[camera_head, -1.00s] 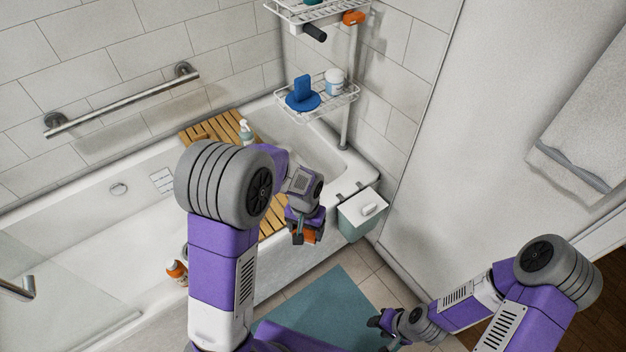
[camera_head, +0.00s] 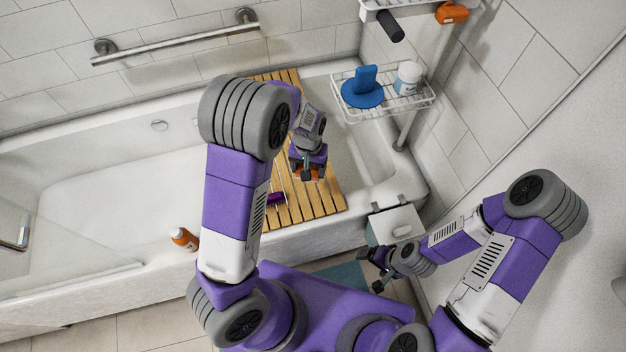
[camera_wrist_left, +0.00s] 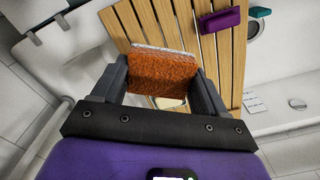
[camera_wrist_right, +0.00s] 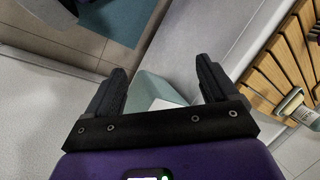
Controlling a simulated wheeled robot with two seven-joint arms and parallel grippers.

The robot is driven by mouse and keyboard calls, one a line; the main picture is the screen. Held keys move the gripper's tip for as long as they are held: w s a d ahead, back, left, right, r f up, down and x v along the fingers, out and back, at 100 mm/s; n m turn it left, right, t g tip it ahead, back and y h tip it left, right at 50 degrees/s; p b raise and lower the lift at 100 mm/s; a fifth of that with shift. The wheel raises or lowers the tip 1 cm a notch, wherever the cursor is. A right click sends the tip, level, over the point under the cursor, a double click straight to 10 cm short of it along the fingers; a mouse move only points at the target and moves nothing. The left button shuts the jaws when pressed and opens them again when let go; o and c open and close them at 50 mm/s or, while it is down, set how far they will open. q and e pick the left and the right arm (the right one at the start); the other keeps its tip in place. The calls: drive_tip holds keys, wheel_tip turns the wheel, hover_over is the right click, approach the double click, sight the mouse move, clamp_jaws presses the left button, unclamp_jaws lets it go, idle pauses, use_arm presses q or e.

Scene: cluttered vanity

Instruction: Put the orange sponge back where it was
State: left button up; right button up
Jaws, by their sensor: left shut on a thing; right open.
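The orange sponge (camera_wrist_left: 164,74) has a pale top edge and sits between the fingers of my left gripper (camera_wrist_left: 160,88). That gripper is shut on it. In the head view the sponge (camera_head: 315,173) shows only in part, and the held sponge appears over the wooden slatted board (camera_head: 325,200) across the tub. I cannot tell whether it touches the board. My right gripper (camera_head: 370,269) is open and empty, low beside the lidded bin.
The bin (camera_head: 400,225) stands at the tub's outer side. A wire shelf (camera_head: 425,101) holds a blue item (camera_head: 362,90) and a white jar (camera_head: 408,79).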

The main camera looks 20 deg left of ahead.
use_arm(q)
drive_tip(key=w+d+f+n, duration=0.1)
drive_tip(key=w+d+f, duration=0.25)
drive_tip(key=f, duration=0.25)
use_arm(e)
drive_tip(key=shift+o, duration=0.9)
drive_tip(key=shift+s+d+f+b, duration=0.1)
drive_tip(key=shift+s+f+b, duration=0.1)
drive_tip(key=shift+f+b, duration=0.25)
use_arm(q)
drive_tip(key=b, duration=0.2)
hover_over(320, 188)
wheel_tip(320, 188, down, 6)
drive_tip(key=shift+f, duration=0.1)
drive_tip(key=shift+f+b, duration=0.6)
drive_tip(key=shift+f, duration=1.15)
use_arm(e)
drive_tip(key=shift+f, duration=1.75)
use_arm(q)
drive_tip(key=shift+f, duration=0.15)
drive_tip(key=o, duration=0.9)
drive_tip(key=shift+o, duration=0.2)
use_arm(e)
drive_tip(key=shift+f, duration=0.1)
